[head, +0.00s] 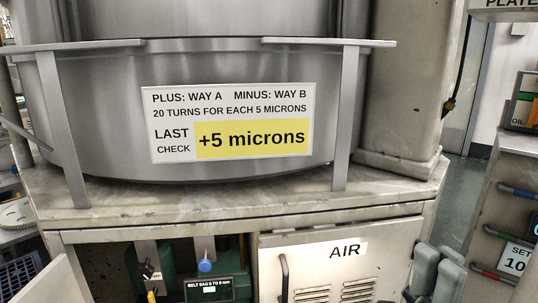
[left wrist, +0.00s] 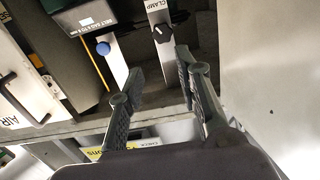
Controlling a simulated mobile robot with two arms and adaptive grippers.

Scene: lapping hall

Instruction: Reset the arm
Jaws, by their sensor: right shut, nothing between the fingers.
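My right gripper (head: 436,272) shows at the lower right of the head view, in front of the cabinet beside the AIR door. Its fingers are shut and hold nothing; part of it is cut off by the frame's bottom edge. My left gripper (left wrist: 160,66) shows in the left wrist view, its two dark ridged fingers spread apart with nothing between them. Beyond its fingertips are a panel with a black CLAMP knob (left wrist: 162,31) and a blue button (left wrist: 103,48). I cannot make out the left gripper in the head view.
A large steel drum (head: 230,90) stands on a stone-like ledge (head: 240,210), with a metal rail and a "+5 microns" sign (head: 232,122) in front. Below are the AIR door (head: 345,275) and a belt sag display (head: 209,289). A shelf (head: 518,143) stands at the right.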

